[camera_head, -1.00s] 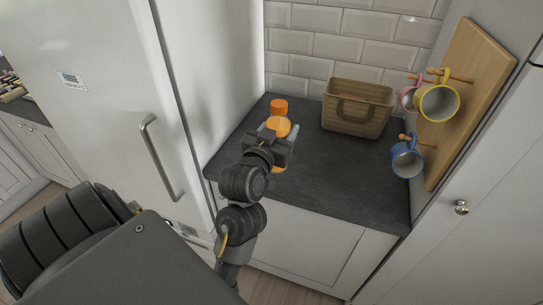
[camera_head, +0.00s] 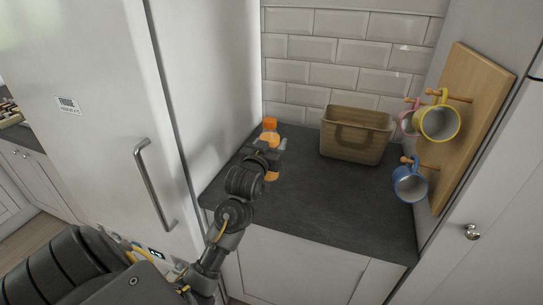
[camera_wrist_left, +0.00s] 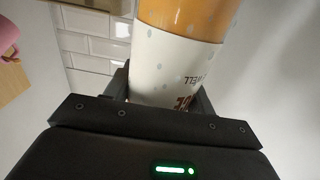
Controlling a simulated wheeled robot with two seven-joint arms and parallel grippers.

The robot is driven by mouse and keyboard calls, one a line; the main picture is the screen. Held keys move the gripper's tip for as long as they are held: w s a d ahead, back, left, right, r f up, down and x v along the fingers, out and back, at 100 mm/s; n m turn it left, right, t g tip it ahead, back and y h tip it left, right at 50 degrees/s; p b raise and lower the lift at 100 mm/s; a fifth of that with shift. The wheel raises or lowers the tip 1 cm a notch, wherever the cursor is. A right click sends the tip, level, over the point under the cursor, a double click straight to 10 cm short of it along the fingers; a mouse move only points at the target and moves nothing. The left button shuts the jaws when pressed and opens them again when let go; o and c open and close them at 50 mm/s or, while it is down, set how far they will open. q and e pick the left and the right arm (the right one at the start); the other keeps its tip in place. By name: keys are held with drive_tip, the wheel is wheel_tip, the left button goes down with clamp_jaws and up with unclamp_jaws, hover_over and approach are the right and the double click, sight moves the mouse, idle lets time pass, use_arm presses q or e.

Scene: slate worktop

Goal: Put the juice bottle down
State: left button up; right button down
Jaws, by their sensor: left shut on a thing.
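The juice bottle (camera_head: 269,137) has an orange cap and orange contents. It is at the back left of the slate worktop (camera_head: 315,205), close to the white wall panel beside the fridge. My left gripper (camera_head: 267,150) is shut on it from the front and hides its middle. In the left wrist view, the bottle (camera_wrist_left: 175,65) stands between the two fingers, with orange above and a white printed label below. My right gripper is not in view.
A brown basket (camera_head: 356,136) stands at the back, right of the bottle. Yellow (camera_head: 438,122), blue (camera_head: 409,184) and pink mugs hang on a wooden board (camera_head: 470,110) at the right. The worktop's middle and front are clear. The fridge (camera_head: 90,130) stands left.

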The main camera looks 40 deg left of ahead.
use_arm(q)
drive_tip(key=shift+w+a+f, duration=0.3)
drive_tip(key=shift+w+f, duration=0.15)
drive_tip(key=shift+f, duration=0.15)
drive_tip(key=shift+w+a+f, duration=0.25)
drive_tip(key=shift+w+f, duration=0.2)
drive_tip(key=shift+f, duration=0.1)
wheel_tip(320, 180, down, 4)
drive_tip(key=shift+w+r+p, duration=0.15)
drive_tip(key=shift+r+p, duration=0.1)
drive_tip(key=shift+p, duration=0.4)
drive_tip(key=shift+f, duration=0.1)
drive_tip(key=o, duration=1.5)
drive_tip(key=shift+f, duration=0.1)
drive_tip(key=shift+b+v, duration=1.15)
drive_tip(key=shift+v, duration=4.85)
